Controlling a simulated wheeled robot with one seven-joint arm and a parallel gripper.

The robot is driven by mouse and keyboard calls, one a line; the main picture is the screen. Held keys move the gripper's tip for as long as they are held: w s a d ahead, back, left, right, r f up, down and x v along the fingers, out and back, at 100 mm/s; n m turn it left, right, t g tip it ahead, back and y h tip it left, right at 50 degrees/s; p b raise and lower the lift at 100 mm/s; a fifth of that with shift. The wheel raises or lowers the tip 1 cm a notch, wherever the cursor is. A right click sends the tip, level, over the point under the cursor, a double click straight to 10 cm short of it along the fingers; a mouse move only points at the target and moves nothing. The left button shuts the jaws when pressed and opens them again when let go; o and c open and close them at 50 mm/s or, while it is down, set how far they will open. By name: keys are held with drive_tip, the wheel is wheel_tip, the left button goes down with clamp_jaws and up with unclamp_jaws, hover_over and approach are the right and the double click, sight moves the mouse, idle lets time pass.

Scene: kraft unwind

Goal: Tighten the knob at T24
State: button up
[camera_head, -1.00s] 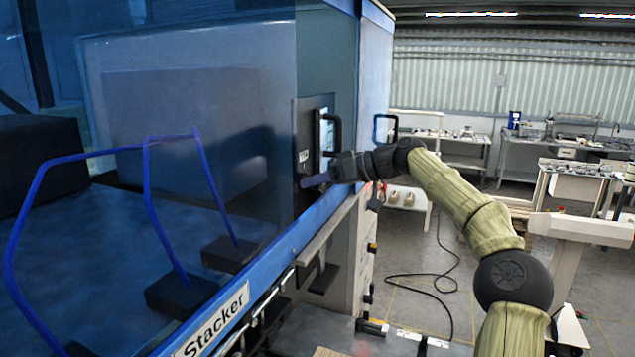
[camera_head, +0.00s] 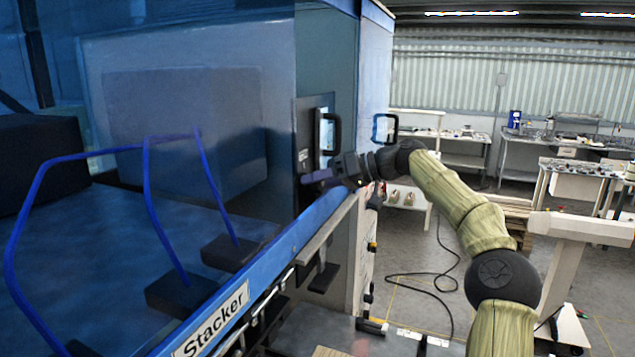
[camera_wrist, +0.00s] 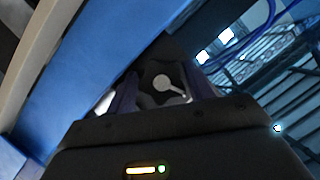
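The knob (camera_wrist: 163,86) is dark with lobed edges and a pale round centre with a pointer-like bar, seen in the wrist view. My gripper (camera_wrist: 163,92) has its two bluish-purple fingers apart, one on each side of the knob. The knob fills most of the space between them; whether the fingers press on it cannot be made out. In the head view my gripper (camera_head: 318,177) is at the lower part of the dark panel (camera_head: 303,130) on the machine's side, and the knob is not distinguishable there. No T24 label is readable.
A black handle (camera_head: 333,134) stands out just above my gripper. The blue machine (camera_head: 245,262) marked "Stacker" fills the left, with its blue rail below the panel. A black cable (camera_head: 440,275) lies on the open floor at right. Workbenches (camera_head: 545,140) stand at the back.

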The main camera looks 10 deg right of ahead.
drive_tip(key=shift+s+d+r+b, duration=0.2)
drive_tip(key=shift+d+b, duration=0.15)
drive_tip(key=shift+d, duration=0.2)
drive_tip(key=v, duration=1.1)
drive_tip(key=shift+s, duration=0.15)
drive_tip(key=shift+a+f, duration=0.1)
drive_tip(key=shift+f, duration=0.05)
